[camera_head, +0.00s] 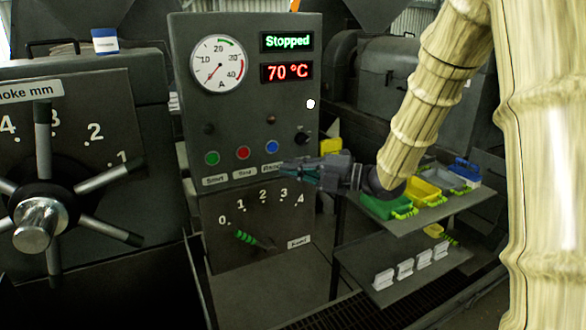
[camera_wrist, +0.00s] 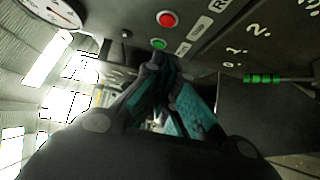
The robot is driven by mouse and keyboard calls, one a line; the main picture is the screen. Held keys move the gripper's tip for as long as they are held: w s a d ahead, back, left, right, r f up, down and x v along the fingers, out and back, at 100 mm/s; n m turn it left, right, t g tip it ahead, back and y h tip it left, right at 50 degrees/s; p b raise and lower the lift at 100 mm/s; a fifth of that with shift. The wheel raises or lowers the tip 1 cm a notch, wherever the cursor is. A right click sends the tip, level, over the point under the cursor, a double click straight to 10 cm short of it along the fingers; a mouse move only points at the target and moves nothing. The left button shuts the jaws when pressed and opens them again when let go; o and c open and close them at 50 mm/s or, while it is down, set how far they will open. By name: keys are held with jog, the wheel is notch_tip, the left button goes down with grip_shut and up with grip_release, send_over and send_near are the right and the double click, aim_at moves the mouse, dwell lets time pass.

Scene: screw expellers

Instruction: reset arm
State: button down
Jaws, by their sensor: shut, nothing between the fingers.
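My gripper (camera_head: 297,171) is shut and empty in front of the control panel (camera_head: 190,120), just below the row of buttons. It points left in the head view. In the wrist view its teal-padded fingers (camera_wrist: 158,88) meet near the middle, close to the panel. The panel has a green button (camera_head: 212,158), a red button (camera_head: 242,153) and a blue button (camera_head: 272,147). Its displays read "Stopped" (camera_head: 287,41) and "70 °C" (camera_head: 287,72). A green-handled lever (camera_head: 245,238) sits near the low end of a 0 to 4 scale, apart from my gripper.
A spoked handwheel (camera_head: 38,225) stands at left. At right, a shelf (camera_head: 425,212) holds a green bin (camera_head: 383,207), a yellow bin (camera_head: 422,192) and others. A lower shelf (camera_head: 440,262) carries several white holders (camera_head: 404,268). A round gauge (camera_head: 218,63) is on the panel.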

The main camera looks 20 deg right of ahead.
dwell(0.3)
notch_tip(320, 180, down, 18)
jog(key=a+m+h, duration=0.2)
jog(key=m+h, duration=0.3)
jog(key=m, duration=0.4)
jog(key=s+a+f+m+g+h, duration=0.15)
jog(key=s+f+m, duration=0.25)
jog(key=f, duration=0.6)
jog(key=s+f+m+g+h, duration=0.1)
jog(key=s+f+m+h, duration=0.25)
jog(key=f, duration=0.65)
jog(key=s+a+f+m+g+h, duration=0.1)
jog(key=s+f+m+g, duration=0.2)
jog(key=s+f, duration=0.3)
jog(key=s+a+f+m+g+h, duration=0.1)
jog(key=s+f+m+g, duration=0.2)
jog(key=s+f, duration=0.4)
jog(key=s+f+m+g+h, duration=0.1)
jog(key=s+f+m+g, duration=0.2)
jog(key=s, duration=1.6)
notch_tip(320, 180, down, 4)
jog(key=shift+s+a+r+m, duration=0.2)
jog(key=shift+s+a+m, duration=0.2)
jog(key=shift+m, duration=0.85)
jog(key=c, duration=2.2)
grip_release()
jog(key=shift+w+g, duration=0.1)
jog(key=shift+g, duration=0.15)
